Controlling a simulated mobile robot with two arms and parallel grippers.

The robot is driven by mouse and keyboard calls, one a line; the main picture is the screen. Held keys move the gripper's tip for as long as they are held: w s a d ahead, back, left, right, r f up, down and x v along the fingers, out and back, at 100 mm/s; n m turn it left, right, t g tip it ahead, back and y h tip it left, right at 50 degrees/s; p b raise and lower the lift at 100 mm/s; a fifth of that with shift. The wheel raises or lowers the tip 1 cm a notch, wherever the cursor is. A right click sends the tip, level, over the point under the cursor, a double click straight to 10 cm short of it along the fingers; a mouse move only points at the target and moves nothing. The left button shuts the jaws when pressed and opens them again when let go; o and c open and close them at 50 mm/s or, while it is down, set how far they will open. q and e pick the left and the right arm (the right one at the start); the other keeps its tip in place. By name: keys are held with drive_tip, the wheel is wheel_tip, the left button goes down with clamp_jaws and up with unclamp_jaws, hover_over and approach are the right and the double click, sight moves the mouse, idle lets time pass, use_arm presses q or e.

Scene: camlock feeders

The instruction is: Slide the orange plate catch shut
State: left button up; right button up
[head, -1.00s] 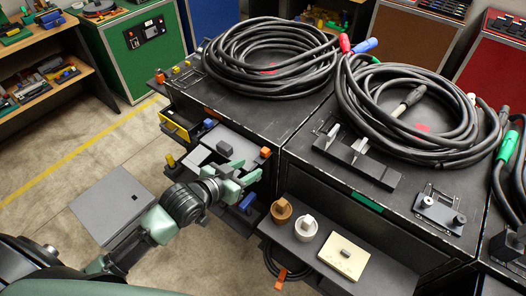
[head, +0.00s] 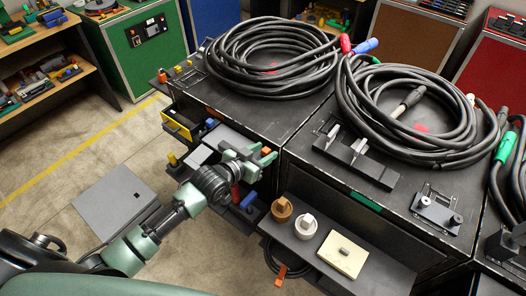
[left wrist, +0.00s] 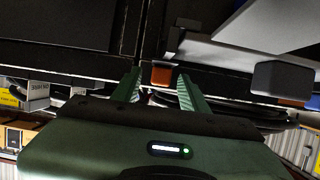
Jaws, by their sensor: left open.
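The orange catch (head: 266,151) is a small block at the right edge of the grey plate (head: 232,138) on the front of the dark cabinet. In the left wrist view an orange block (left wrist: 161,76) stands between the two green fingertips, with visible gaps on both sides. My left gripper (head: 266,157) is open and right at the catch, partly covering it and the plate in the head view. The wrist view also shows the left gripper (left wrist: 158,84) holding nothing. My right gripper is not in view.
A yellow-edged drawer (head: 181,124) is at the left. Coiled cables (head: 270,55) lie on the cabinet top. The floor at left is largely clear.

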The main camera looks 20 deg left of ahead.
use_arm(q)
clamp_jaws()
idle(1.3)
